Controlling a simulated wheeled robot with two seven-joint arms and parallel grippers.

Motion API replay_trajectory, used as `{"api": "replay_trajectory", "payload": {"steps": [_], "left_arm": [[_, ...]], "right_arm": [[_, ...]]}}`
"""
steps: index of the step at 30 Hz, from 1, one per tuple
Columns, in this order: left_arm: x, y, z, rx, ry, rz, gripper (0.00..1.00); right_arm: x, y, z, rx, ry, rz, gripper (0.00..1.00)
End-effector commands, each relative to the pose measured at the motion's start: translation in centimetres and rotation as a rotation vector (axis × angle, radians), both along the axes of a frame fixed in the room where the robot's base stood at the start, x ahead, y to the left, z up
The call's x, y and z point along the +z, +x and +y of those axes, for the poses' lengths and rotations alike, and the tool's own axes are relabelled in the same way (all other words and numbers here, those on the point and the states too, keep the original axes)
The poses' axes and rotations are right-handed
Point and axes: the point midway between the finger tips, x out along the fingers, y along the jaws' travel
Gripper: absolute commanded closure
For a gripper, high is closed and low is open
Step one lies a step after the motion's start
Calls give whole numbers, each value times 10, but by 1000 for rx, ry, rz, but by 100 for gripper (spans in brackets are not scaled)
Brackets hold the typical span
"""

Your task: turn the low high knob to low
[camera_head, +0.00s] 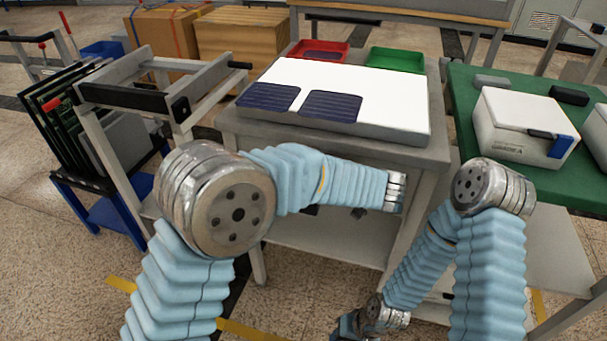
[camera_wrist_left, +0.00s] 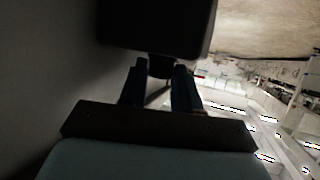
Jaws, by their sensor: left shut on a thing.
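In the left wrist view my left gripper (camera_wrist_left: 160,78) has its two blue fingers on either side of a small dark piece (camera_wrist_left: 160,67), which appears to be the knob. The piece sits at the underside of a large dark block (camera_wrist_left: 158,25). The gripper is shut on it. Its low and high marks cannot be read, so its setting is not clear. In the head view my left forearm reaches right across the table front; its gripper and the knob are hidden there. My right gripper (camera_head: 346,326) is low at the bottom edge, only partly seen; its fingers are unclear.
A grey table (camera_head: 437,140) holds a white board (camera_head: 390,100) with two dark blue sheets, a red tray (camera_head: 318,45) and a green tray (camera_head: 397,54). A green-topped bench (camera_head: 462,97) with a white case (camera_head: 520,115) stands right. A rack of panels stands left.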

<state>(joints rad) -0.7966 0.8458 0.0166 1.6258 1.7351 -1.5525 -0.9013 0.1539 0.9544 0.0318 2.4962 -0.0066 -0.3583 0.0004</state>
Motion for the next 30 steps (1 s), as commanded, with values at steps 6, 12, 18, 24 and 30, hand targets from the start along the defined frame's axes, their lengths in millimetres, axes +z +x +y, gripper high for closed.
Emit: {"api": "replay_trajectory", "payload": {"steps": [6, 12, 18, 24, 30], "left_arm": [[-1, 0, 1, 29, 2, 3, 99], [-1, 1, 1, 31, 1, 3, 99], [-1, 1, 1, 30, 2, 2, 60], [-1, 1, 1, 30, 1, 1, 59], [1, 2, 3, 29, 1, 1, 59]], "right_arm": [[0, 0, 0, 0, 0, 0, 69], [0, 0, 0, 0, 0, 0, 69], [0, 0, 0, 0, 0, 0, 69], [0, 0, 0, 0, 0, 0, 69], [0, 0, 0, 0, 0, 0, 69]]}}
